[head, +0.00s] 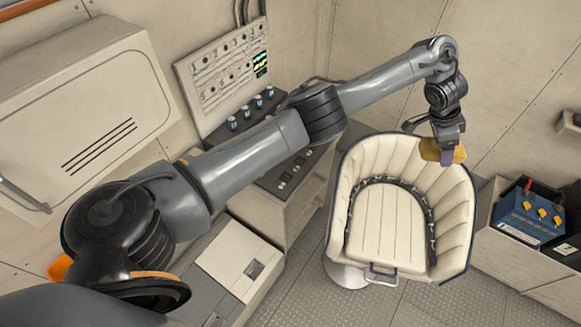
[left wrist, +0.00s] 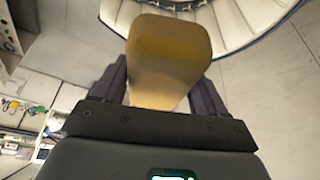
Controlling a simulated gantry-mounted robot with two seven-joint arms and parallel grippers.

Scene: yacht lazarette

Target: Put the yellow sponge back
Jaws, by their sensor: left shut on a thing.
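The yellow sponge (head: 430,149) is held in my left gripper (head: 445,152), which is shut on it. In the head view the sponge hangs below the wrist, in front of the top right of the cream chair's backrest. In the left wrist view the sponge (left wrist: 168,55) fills the space between the two dark fingers of the left gripper (left wrist: 165,85). My right gripper is not in view.
A cream padded chair (head: 385,225) stands below the left gripper. A shelf (head: 515,262) at the right holds a blue box (head: 528,212) with yellow knobs. A control panel (head: 225,75) with switches is on the wall. Bare floor (head: 420,300) shows in front of the chair.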

